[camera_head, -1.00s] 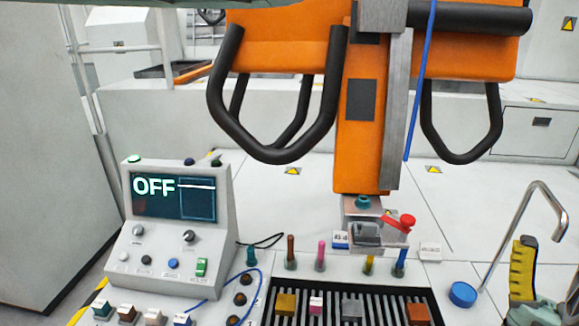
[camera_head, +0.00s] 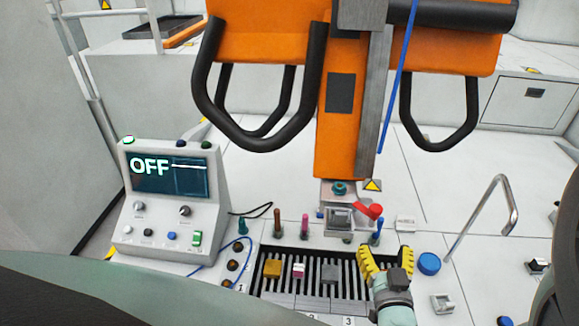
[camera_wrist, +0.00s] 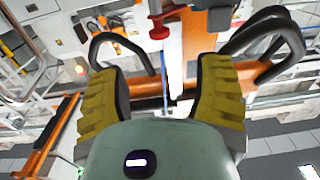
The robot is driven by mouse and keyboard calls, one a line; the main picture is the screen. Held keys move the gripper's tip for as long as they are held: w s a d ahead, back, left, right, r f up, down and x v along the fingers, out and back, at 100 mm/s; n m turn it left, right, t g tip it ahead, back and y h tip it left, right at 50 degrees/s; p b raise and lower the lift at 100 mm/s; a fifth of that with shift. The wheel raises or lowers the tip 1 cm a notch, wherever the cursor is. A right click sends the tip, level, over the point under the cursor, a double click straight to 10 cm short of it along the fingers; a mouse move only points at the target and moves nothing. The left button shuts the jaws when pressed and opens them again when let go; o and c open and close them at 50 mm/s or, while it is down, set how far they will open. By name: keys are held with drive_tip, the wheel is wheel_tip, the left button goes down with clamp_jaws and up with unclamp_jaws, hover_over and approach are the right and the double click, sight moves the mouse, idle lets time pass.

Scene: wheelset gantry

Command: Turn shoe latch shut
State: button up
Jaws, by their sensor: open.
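The shoe latch appears to be the red lever (camera_head: 368,210) on the metal shoe (camera_head: 340,218) at the foot of the orange column (camera_head: 345,130). The lever sticks out to the right of the shoe and tilts slightly. My gripper (camera_head: 385,254) has yellow ribbed fingers. It is open and empty, below and a little right of the lever, and apart from it in the picture. In the wrist view the open fingers (camera_wrist: 160,85) frame a gap, with a red part (camera_wrist: 160,30) beyond them near the top; the shoe is hard to make out there.
A slotted black tray (camera_head: 297,284) with small coloured blocks lies left of my gripper. Several coloured pegs stand behind it, including a blue peg (camera_head: 377,228) close to the lever. A console (camera_head: 170,205) reads OFF. A bent metal pipe (camera_head: 480,215) rises at right.

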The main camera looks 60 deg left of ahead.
sight(377, 214)
drive_tip(key=shift+p+x, duration=1.4)
drive_tip(key=shift+x, duration=4.8)
drive_tip(key=shift+c, duration=0.3)
clamp_jaws()
